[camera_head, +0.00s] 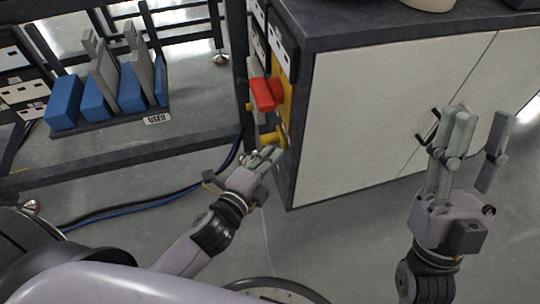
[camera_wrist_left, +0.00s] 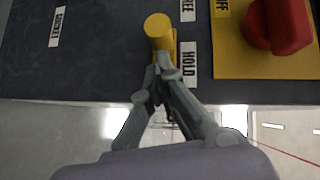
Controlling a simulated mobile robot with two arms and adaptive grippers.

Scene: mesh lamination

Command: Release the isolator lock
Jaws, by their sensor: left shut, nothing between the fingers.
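The isolator lock appears as a yellow round knob (camera_head: 271,137) on the narrow end of the cabinet. In the left wrist view the yellow knob (camera_wrist_left: 158,27) stands beside the HOLD label (camera_wrist_left: 189,63), with the FREE label (camera_wrist_left: 188,8) further up. My left gripper (camera_head: 272,153) is shut and empty, its fingertips (camera_wrist_left: 166,66) right at the knob's near side; I cannot tell whether they touch it. The red isolator handle (camera_head: 265,94) sits above the knob, and it also shows on a yellow plate in the wrist view (camera_wrist_left: 280,24). My right gripper (camera_head: 478,138) is open and empty.
The white-fronted cabinet (camera_head: 370,110) fills the right, with a black door handle (camera_head: 429,127) near my right gripper. A dark rack frame (camera_head: 120,155) stands at left, with a tray of blue and grey parts (camera_head: 112,92). Cables (camera_head: 140,207) lie on the floor.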

